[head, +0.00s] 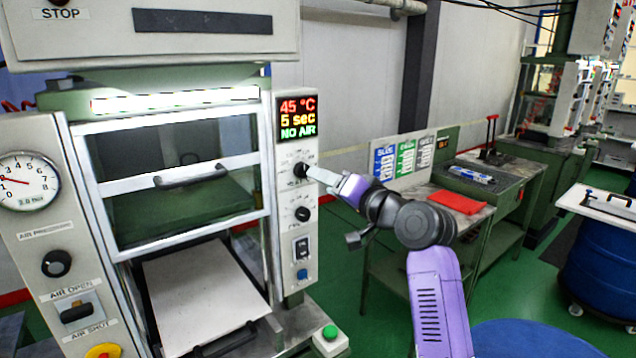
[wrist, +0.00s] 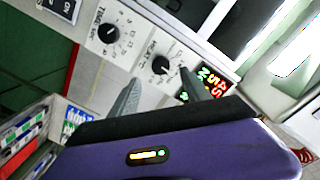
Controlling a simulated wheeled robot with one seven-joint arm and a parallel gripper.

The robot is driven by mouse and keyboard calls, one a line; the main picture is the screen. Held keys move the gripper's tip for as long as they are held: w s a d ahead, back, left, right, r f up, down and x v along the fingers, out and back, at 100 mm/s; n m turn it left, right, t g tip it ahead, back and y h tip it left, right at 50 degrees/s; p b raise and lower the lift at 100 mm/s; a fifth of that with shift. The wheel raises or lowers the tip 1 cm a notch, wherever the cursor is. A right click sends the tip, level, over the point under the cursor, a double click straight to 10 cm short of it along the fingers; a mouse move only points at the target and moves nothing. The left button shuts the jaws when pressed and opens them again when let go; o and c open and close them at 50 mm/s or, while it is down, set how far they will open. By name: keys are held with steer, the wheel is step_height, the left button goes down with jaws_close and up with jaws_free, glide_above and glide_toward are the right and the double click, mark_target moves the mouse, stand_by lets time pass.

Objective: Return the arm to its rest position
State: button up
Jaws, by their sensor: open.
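My gripper (head: 318,174) is in front of the control panel (head: 293,258) on the right side of the moulding machine. Its fingertips are close to the upper black knob (head: 300,170). In the wrist view my gripper (wrist: 163,88) shows two separated fingers, with the upper knob (wrist: 160,65) between and just beyond their tips. I cannot tell whether a finger touches the knob. Nothing is held. The display (head: 298,118) reads 45 °C, 5 sec, NO AIR. My purple arm reaches in from the lower right in the head view.
The machine has a glass door (head: 180,180) with a handle, and a pale plate (head: 200,295) below it. A green button (head: 330,332) sits at the lower front. A workbench with a red cloth (head: 458,202) and a blue drum (head: 600,260) stand to the right. Green floor is open between them.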

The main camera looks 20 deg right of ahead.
step_height(320, 180, up, 5)
steer(key=d+t+h, duration=0.2)
steer(key=d+t, duration=0.1)
steer(key=s+f+n+t+h, duration=0.1)
steer(key=s+f+h, duration=0.4)
steer(key=s+f, duration=1.45)
steer(key=s+a+f+n+g, duration=0.1)
steer(key=s+f, duration=0.3)
steer(key=s, duration=0.9)
steer(key=s+a+f+n+g+y, duration=0.1)
steer(key=s+a+f+n+g, duration=0.1)
steer(key=s, duration=1.1)
steer(key=s+a+f+n+g+b, duration=0.1)
steer(key=s+f, duration=0.5)
steer(key=s, duration=0.6)
steer(key=shift+s+a+f+g+y, duration=0.15)
steer(key=shift+s+a+g+y, duration=0.2)
steer(key=shift+a+g, duration=0.5)
steer(key=shift+d, duration=0.1)
